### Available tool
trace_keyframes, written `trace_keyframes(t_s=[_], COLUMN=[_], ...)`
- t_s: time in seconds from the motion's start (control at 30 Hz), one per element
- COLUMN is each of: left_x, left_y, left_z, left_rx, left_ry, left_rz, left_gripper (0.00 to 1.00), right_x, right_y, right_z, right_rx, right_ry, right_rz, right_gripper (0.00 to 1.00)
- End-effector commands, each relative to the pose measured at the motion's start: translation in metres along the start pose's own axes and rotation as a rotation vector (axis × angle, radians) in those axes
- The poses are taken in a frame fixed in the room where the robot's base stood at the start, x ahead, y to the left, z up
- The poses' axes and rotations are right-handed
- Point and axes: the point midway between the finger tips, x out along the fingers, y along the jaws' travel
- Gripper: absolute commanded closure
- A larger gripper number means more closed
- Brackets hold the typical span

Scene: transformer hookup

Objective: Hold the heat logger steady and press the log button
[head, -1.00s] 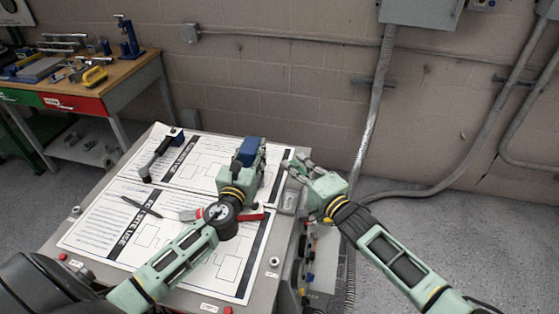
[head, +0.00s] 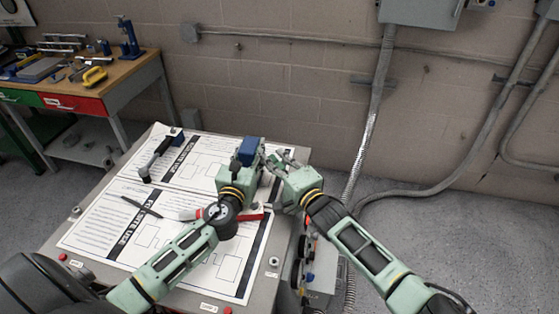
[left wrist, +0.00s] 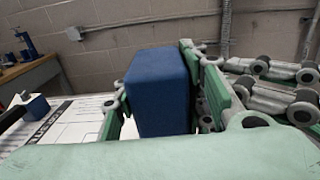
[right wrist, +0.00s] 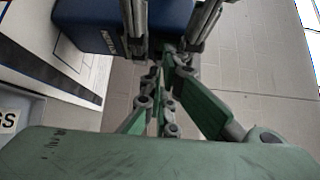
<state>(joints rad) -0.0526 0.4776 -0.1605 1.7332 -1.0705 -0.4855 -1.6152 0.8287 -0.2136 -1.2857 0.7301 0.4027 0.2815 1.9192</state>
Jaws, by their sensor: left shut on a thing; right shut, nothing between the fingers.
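The heat logger appears to be the blue box (head: 249,151), raised above the far part of the papered table. My left gripper (head: 250,163) is shut on it. In the left wrist view the blue box (left wrist: 158,95) stands upright between the fingers. My right gripper (head: 273,160) is shut and empty, close beside the box on its right. In the right wrist view the box (right wrist: 85,22) shows at the top, with pale lettering on one side, just left of the right fingers. Whether they touch it I cannot tell. I cannot make out the log button.
The tabletop carries printed sheets (head: 105,225). A black-handled tool (head: 158,157) lies at the far left, a dark slim tool (head: 140,206) nearer, and a red-handled tool (head: 251,217) beside my left wrist. A workbench (head: 120,72) stands behind left. A conduit (head: 376,110) runs down the wall.

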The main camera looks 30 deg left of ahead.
Motion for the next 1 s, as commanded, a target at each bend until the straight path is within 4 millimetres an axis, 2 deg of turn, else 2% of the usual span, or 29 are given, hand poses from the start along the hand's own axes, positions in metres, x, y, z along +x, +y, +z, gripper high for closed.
trace_keyframes(t_s=[0.03, 0.3, 0.47, 0.67, 1.0], left_x=[-0.001, -0.001, -0.001, -0.001, -0.001], left_y=[-0.003, -0.006, -0.007, -0.006, -0.003], left_z=[0.0, 0.0, 0.0, 0.0, 0.0], left_rx=[0.0, -0.002, -0.003, -0.003, -0.001], left_ry=[0.0, 0.0, 0.0, 0.0, 0.001], left_rz=[-0.007, -0.014, -0.017, -0.013, -0.008], left_gripper=[0.93, 0.93, 0.93, 0.93, 0.93], right_x=[0.003, 0.004, -0.001, -0.027, -0.078], right_y=[-0.001, -0.001, -0.001, 0.001, 0.001], right_z=[0.005, 0.007, 0.002, -0.027, -0.027], right_rx=[-0.001, -0.002, -0.002, -0.005, 0.0], right_ry=[-0.003, -0.006, -0.005, 0.001, 0.001], right_rz=[-0.001, -0.002, -0.001, 0.002, 0.001], right_gripper=[1.0, 1.0, 1.0, 1.0, 1.0])
